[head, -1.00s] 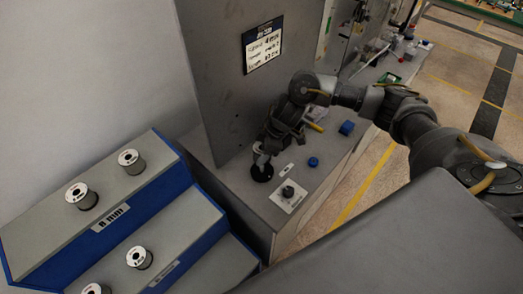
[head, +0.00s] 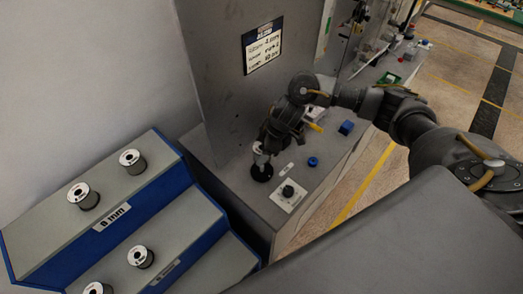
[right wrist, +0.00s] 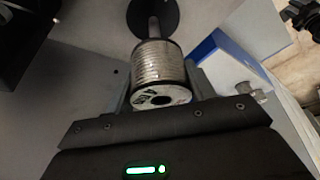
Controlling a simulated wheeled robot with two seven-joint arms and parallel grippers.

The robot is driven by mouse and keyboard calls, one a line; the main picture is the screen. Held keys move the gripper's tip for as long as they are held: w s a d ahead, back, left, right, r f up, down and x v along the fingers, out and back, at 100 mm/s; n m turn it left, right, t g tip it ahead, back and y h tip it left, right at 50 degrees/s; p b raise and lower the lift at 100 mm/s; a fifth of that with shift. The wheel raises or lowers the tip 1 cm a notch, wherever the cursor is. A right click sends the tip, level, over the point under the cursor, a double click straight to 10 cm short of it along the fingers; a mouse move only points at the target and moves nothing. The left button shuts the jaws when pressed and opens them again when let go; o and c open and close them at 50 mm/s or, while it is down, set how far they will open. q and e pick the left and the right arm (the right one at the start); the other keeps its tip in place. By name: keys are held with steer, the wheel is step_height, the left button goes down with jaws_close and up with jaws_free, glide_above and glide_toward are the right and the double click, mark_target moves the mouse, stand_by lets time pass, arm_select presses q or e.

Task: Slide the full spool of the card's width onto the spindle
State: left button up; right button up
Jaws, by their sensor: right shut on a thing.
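My right gripper (head: 262,150) is shut on a spool (right wrist: 160,68) wound with silvery strand, with a dark rim and a pale labelled end. In the right wrist view the spool sits between the two fingers, its end hole facing the camera. The grey spindle rod (right wrist: 153,27) runs from the spool's far side to a round black base (right wrist: 152,8). I cannot tell whether the rod enters the spool. The spool stands apart from the black base, which also shows in the head view (head: 262,173). A card (head: 263,48) hangs on the grey panel; its writing is blurred. My left gripper is not in view.
At left, a blue stepped rack (head: 175,188) carries several spools, with an "8 mm" label (head: 111,217) on its upper step. A black knob (head: 288,190) on a white plate, a blue cap (head: 313,161) and a blue block (head: 346,127) are right of the spindle.

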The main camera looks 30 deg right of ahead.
steer(key=shift+r+p, duration=0.1)
steer(key=shift+p, duration=0.25)
steer(key=shift+f+b, duration=2.5)
steer(key=shift+f, duration=1.7)
steer(key=o, duration=1.4)
steer(key=b+v, duration=0.1)
steer(key=v, duration=1)
steer(key=shift+f, duration=0.1)
